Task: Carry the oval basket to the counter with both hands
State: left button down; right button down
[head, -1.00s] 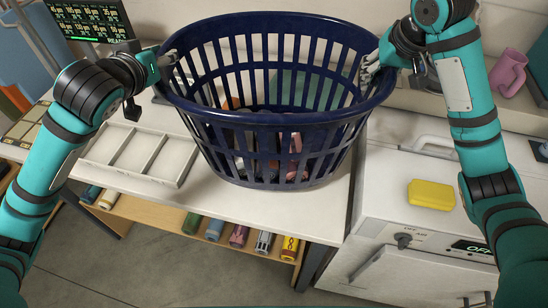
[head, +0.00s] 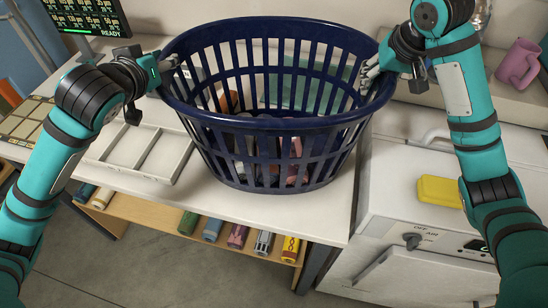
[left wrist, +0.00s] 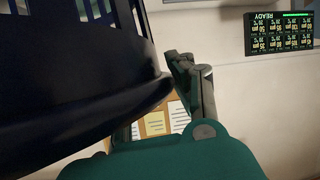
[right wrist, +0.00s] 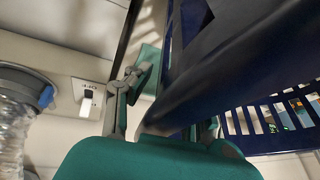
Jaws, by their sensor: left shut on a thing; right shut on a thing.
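The oval basket (head: 272,122) is dark blue, slatted and upright, in the middle of the head view over the white counter (head: 255,212). Several small items show through its slats. My left gripper (head: 172,68) is shut on the basket's left rim. My right gripper (head: 371,74) is shut on its right rim. The dark rim also fills much of the left wrist view (left wrist: 70,100) and crosses the right wrist view (right wrist: 215,80). I cannot tell whether the basket's bottom touches the counter.
A white divided tray (head: 140,152) lies on the counter left of the basket. A white appliance (head: 395,190) with a yellow sponge (head: 440,191) stands to the right. A pink mug (head: 519,63) is at the back right. A shelf below holds several rolls (head: 238,236).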

pick_arm(q)
jog(key=c, duration=1.6)
grip_release()
jog(key=shift+s+d+f, duration=0.1)
jog(key=shift+f, duration=0.15)
pick_arm(e)
jog(key=c, duration=1.6)
grip_release()
jog(key=shift+a+f, duration=0.1)
jog(key=shift+f, duration=0.1)
pick_arm(q)
jog(key=o, duration=0.4)
jog(key=shift+r, duration=0.1)
pick_arm(e)
jog(key=o, duration=0.4)
jog(key=shift+s+r, duration=0.1)
jog(key=shift+s, duration=0.05)
pick_arm(q)
jog(key=shift+o, duration=0.2)
jog(key=shift+s, duration=0.1)
